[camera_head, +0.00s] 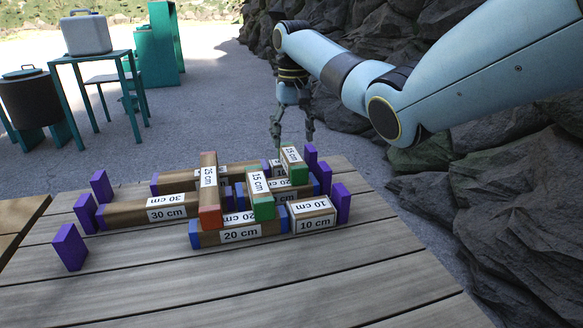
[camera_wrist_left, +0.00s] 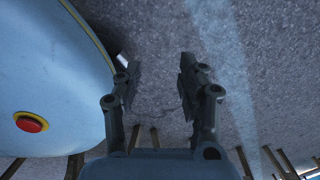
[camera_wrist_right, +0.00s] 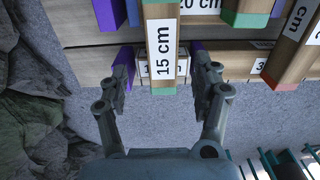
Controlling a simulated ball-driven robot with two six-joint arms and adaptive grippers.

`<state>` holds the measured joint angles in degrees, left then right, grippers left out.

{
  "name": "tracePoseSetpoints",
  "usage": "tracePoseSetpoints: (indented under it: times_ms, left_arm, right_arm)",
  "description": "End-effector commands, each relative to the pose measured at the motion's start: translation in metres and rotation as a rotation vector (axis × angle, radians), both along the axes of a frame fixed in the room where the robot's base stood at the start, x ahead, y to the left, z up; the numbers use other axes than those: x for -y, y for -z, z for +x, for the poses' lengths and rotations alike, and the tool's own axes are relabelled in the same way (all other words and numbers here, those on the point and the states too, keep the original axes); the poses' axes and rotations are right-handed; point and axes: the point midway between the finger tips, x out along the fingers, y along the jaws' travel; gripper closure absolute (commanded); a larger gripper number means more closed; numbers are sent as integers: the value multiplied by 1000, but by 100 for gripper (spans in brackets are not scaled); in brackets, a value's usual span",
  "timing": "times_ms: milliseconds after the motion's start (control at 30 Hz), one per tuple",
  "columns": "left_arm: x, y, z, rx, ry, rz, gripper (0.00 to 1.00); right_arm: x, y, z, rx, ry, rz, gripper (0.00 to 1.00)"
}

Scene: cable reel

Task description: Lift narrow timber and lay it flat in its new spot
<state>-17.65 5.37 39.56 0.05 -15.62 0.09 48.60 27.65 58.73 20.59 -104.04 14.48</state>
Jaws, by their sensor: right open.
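Wooden timbers with coloured ends and length labels are stacked on a plank table (camera_head: 330,275). The far 15 cm timber (camera_head: 291,158), green-ended, lies on top at the back right. A second 15 cm timber (camera_head: 259,190) and a red-ended timber (camera_head: 208,185) also lie across the lower ones. My right gripper (camera_head: 292,140) is open, pointing down behind the far 15 cm timber. In the right wrist view this timber (camera_wrist_right: 163,55) lies between and ahead of the open fingers (camera_wrist_right: 164,82), apart from both. My left gripper (camera_wrist_left: 160,75) is open and empty over grey ground.
The lower layer has 30 cm timbers (camera_head: 150,212), a 20 cm timber (camera_head: 238,233) and a 10 cm block (camera_head: 313,217). Upright purple blocks (camera_head: 70,247) flank the stack. The near tabletop is clear. Rocks (camera_head: 500,225) rise at the right; a teal stand with a case (camera_head: 87,35) is back left.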

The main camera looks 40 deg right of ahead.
Motion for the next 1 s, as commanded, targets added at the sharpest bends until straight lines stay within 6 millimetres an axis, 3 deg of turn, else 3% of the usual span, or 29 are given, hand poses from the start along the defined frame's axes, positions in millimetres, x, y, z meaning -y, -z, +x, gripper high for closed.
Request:
tracePoseSetpoints:
  times_ms: [467, 700, 1000]
  left_arm:
    - [-7, 20, 2, -19, 3, 9, 60]
    - [-7, 17, 10, -10, 4, 8, 60]
    - [-8, 18, 11, -7, 5, 10, 60]
  right_arm:
    - [-6, 63, -4, -4, 0, 0, 35]
    - [-6, 64, -3, 0, 0, -1, 35]
    - [-6, 64, -4, 0, 0, -1, 71]
